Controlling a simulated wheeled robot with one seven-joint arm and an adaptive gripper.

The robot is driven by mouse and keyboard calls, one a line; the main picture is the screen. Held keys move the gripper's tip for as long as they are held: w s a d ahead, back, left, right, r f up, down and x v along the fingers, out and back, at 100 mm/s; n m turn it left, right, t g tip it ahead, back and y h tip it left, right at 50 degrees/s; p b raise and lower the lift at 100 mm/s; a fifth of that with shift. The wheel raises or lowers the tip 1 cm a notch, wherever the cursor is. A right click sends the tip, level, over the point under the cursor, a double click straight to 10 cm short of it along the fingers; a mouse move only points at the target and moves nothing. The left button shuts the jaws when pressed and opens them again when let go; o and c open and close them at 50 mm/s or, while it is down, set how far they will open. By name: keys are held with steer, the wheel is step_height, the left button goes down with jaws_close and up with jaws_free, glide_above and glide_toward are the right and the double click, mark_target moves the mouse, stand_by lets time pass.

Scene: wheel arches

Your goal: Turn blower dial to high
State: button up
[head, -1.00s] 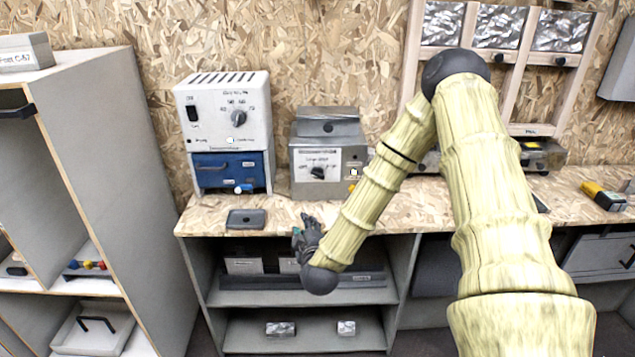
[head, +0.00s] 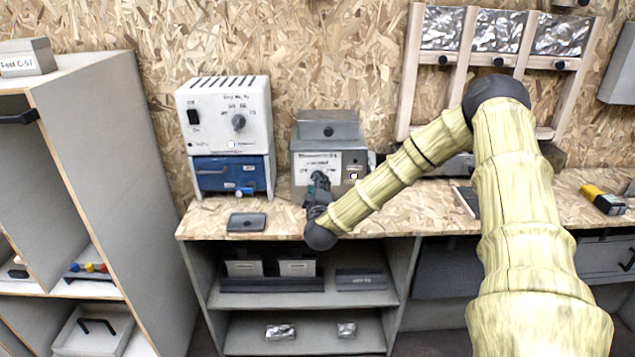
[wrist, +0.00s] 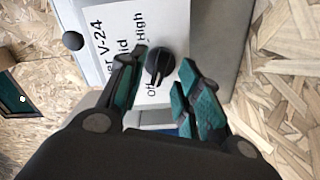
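The blower box (head: 333,133) is a grey metal unit on the bench with a white label (wrist: 118,38) on its front. In the wrist view the label reads V-24, with Off and High legible. The black dial (wrist: 160,64) sits on this label, its pointer ridge tilted.
A white box with a knob (head: 239,121) stands above a blue unit (head: 230,174) to the left. A small dark tray (head: 246,222) lies on the bench in front. A yellow tool (head: 603,199) lies far right. Open shelves are below the bench.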

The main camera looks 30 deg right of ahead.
steer(key=shift+x, duration=1.05)
steer(key=shift+c, duration=0.4)
jaws_close()
